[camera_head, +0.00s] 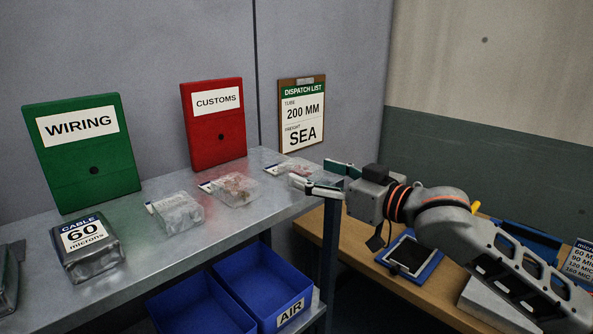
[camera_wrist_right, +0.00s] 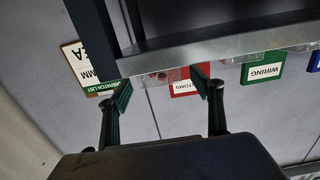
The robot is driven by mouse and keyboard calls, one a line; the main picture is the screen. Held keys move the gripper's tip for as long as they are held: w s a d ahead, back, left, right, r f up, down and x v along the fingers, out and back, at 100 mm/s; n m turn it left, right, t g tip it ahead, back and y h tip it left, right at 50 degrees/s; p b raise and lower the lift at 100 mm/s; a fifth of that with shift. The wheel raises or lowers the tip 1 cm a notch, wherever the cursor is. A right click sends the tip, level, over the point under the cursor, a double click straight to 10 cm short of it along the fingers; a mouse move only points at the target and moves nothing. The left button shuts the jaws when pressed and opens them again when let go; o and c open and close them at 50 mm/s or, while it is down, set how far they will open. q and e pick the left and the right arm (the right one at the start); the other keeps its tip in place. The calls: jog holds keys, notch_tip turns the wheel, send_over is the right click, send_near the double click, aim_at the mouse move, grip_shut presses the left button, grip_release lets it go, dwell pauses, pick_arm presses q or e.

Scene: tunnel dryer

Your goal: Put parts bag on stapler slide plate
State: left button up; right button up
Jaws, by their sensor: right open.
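Several clear parts bags lie in a row on the metal shelf: one at the left (camera_head: 175,213), one in the middle with reddish contents (camera_head: 236,190), and one near the shelf's right end (camera_head: 296,172). My right gripper (camera_head: 328,179) is open, its fingers pointing left at the right-end bag. In the right wrist view, the gripper (camera_wrist_right: 164,90) has its fingers apart, and a clear bag with reddish contents (camera_wrist_right: 158,78) shows beyond the gap at the shelf edge. I cannot tell whether the fingers touch it. The stapler slide plate cannot be clearly made out. My left gripper is not in view.
Blue bins (camera_head: 260,283) sit below.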

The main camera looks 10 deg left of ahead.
aim_at(287, 161)
jog(key=x, duration=0.5)
jog(key=shift+w+a+r+p, duration=0.15)
jog(key=shift+a+r+p, duration=0.1)
jog(key=shift+p, duration=0.1)
jog(key=c, duration=1.3)
